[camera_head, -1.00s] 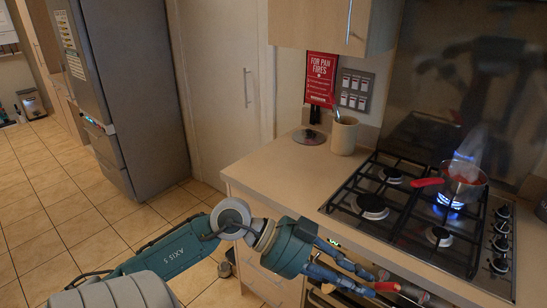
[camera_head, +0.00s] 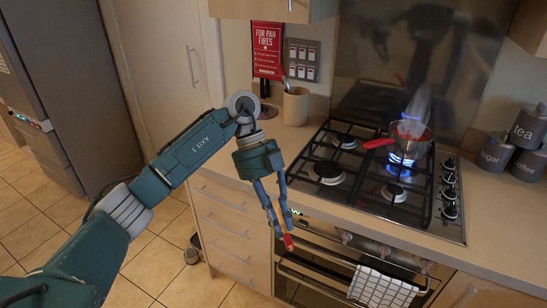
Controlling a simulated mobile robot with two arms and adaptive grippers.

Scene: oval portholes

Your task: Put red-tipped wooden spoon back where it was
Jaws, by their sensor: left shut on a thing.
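The red-tipped wooden spoon (camera_head: 288,241) is in my left gripper (camera_head: 282,226), its red end pointing down past the fingertips. The fingers are shut on it and hide much of its length. My right gripper does not show.
A pan with a red handle (camera_head: 379,143) steams over a lit blue flame on the gas hob (camera_head: 327,172). Grey canisters (camera_head: 495,152) stand at the right. A checked towel (camera_head: 381,289) hangs on the oven rail. The counter between crock and front edge looks clear.

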